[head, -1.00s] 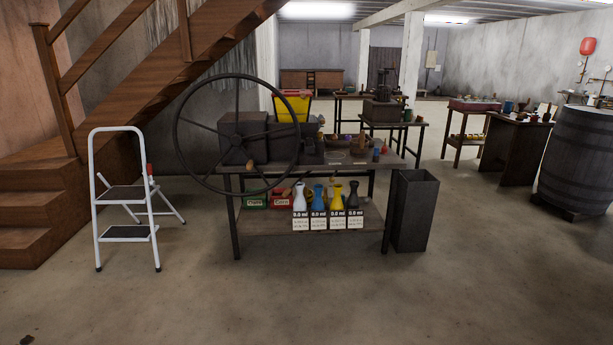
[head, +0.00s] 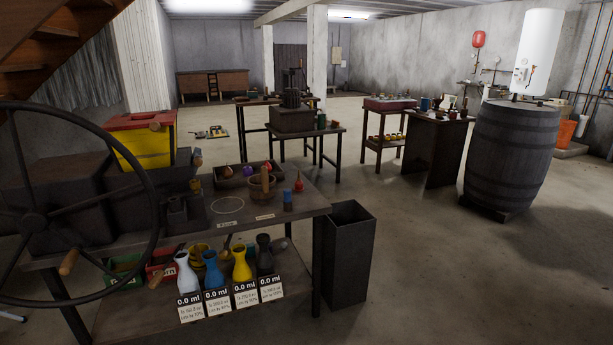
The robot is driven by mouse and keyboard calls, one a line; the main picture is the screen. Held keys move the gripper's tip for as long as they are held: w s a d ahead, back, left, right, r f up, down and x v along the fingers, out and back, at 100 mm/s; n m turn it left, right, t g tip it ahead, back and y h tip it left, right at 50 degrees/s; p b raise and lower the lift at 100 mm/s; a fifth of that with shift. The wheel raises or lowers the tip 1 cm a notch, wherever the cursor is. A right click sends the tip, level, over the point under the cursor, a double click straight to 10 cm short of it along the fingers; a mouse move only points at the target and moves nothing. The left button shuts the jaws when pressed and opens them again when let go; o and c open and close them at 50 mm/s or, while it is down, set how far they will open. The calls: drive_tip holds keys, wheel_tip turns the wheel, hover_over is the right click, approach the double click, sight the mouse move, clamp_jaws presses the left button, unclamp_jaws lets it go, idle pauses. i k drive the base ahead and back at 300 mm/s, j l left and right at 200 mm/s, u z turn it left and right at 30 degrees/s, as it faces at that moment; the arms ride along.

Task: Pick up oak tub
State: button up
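A small round brown wooden tub (head: 262,190), which looks like the oak tub, sits on the top of the near workbench (head: 312,207). An upright light wooden piece shows at it; I cannot tell whether that stands inside or behind. A white ring mark (head: 227,205) lies on the bench top to the left of the tub. A small blue item (head: 287,200) and a red flask (head: 299,183) stand to its right. My gripper is not in view.
A large handwheel (head: 150,200) stands at the bench's left. A tall dark open bin (head: 347,260) stands at its right end. Several coloured vases, including a yellow one (head: 242,265), fill the lower shelf. A barrel (head: 512,155) is at right. Floor at front right is clear.

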sight(262, 186)
drive_tip(key=i+l+z, duration=0.15)
drive_tip(key=i+z, duration=0.2)
drive_tip(key=i, duration=0.4)
drive_tip(key=i+j+z, duration=0.1)
drive_tip(key=i+z, duration=0.2)
drive_tip(key=i, duration=0.5)
drive_tip(key=i+l+u, duration=0.1)
drive_tip(key=i+u, duration=0.4)
drive_tip(key=i+l+u, duration=1.4)
drive_tip(key=l, duration=0.15)
